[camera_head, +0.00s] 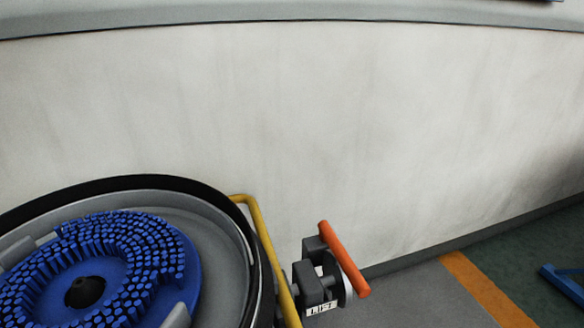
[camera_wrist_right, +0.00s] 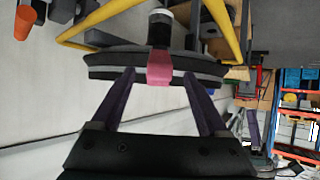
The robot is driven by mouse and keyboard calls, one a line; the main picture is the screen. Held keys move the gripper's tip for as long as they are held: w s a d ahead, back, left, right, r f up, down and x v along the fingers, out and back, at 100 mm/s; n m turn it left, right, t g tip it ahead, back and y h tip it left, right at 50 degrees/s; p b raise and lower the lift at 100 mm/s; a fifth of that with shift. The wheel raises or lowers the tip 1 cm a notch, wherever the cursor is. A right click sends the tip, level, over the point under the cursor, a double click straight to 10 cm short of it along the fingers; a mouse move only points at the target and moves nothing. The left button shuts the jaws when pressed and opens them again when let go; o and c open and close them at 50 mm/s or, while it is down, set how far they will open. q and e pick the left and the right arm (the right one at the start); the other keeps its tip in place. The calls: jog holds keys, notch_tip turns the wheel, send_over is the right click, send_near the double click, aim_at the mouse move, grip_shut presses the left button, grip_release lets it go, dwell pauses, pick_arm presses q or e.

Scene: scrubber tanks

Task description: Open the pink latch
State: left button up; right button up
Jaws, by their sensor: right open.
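The pink latch (camera_wrist_right: 160,66) shows in the right wrist view. It sits across a dark curved band with a pale stripe (camera_wrist_right: 110,72), below a black and white cylinder. My right gripper (camera_wrist_right: 159,79) has two purple fingers, spread apart, with nothing held between them. The fingertips are to either side of the latch in the picture; I cannot tell how far short of it they are. In the head view the pink latch cannot be seen, and neither gripper shows. My left gripper is in neither view.
In the head view, a round black-rimmed housing holds a blue brush disc (camera_head: 140,262). A yellow bar (camera_head: 262,235) and an orange handle (camera_head: 343,258) stand beside it, before a pale wall (camera_head: 300,110).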

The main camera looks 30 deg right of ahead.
jog(key=v, duration=0.7)
jog(key=shift+p, duration=0.45)
jog(key=w+a+r+m+g+h+p, duration=0.1)
jog(key=w+r+m+g+h+p, duration=0.3)
jog(key=w+r+h, duration=0.4)
notch_tip(320, 180, up, 43)
jog(key=s+a+g+y+p, duration=0.1)
jog(key=s+g+p, duration=0.1)
jog(key=p, duration=3.8)
jog(key=shift+s+a+f+m+g, duration=0.2)
jog(key=shift+s+a+m+g, duration=0.1)
jog(key=shift+m, duration=0.1)
jog(key=shift+w, duration=0.1)
